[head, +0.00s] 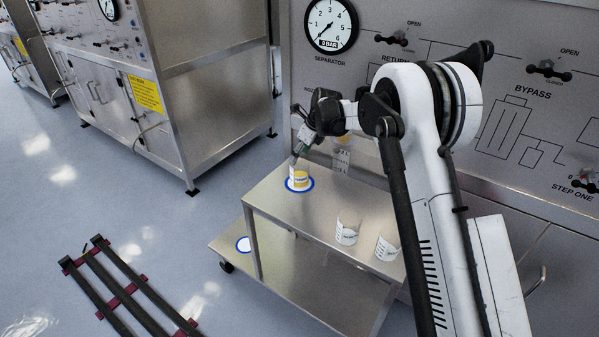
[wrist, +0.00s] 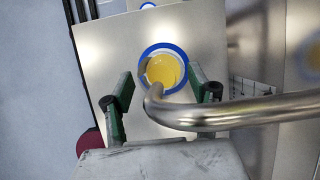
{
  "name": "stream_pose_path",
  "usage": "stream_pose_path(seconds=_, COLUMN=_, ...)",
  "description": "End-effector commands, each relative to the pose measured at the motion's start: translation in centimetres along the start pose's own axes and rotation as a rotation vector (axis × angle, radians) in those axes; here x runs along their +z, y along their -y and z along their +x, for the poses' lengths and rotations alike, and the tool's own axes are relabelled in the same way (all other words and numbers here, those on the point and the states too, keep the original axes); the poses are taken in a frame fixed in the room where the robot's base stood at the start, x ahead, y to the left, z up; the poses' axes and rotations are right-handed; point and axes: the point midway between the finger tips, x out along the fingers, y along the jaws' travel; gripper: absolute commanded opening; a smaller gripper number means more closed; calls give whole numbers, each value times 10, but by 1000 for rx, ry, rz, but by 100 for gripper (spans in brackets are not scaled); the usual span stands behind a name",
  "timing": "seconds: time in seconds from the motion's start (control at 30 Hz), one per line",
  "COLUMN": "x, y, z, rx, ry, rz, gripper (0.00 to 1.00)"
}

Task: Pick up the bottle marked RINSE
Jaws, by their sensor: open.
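I can read no RINSE marking in either view, so I cannot tell which container, if any, is that bottle. A container with yellow contents (head: 299,181) stands inside a blue ring on the cart's top. In the wrist view the yellow contents (wrist: 163,71) show from above, between and beyond my fingertips. My gripper (head: 299,151) is above this container at the cart's far left corner. In the wrist view its green fingers (wrist: 163,88) are apart, with no object clearly held. Two clear containers with white labels, one left (head: 347,231) and one right (head: 387,247), stand nearer the cart's right end.
A curved metal pipe (wrist: 235,113) crosses the wrist view from the right, ending near the yellow container. The steel cart (head: 275,208) stands against a panel with a gauge (head: 330,25) and valves. A blue-ringed white spot (head: 243,244) marks its lower shelf.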

Motion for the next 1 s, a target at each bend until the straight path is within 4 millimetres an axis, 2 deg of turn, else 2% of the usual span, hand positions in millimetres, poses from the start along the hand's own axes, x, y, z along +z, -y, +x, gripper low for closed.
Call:
stream_pose_path(seconds=0.1, x=0, y=0, z=8, rx=0, ry=0, rz=0, gripper=55)
stream_pose_path(seconds=0.33, x=0, y=0, z=9, rx=0, ry=0, rz=0, gripper=55)
stream_pose_path(seconds=0.77, x=0, y=0, z=9, rx=0, ry=0, rz=0, gripper=0)
stream_pose_path(seconds=1.0, x=-1, y=0, z=10, rx=0, ry=-1, rz=0, gripper=0)
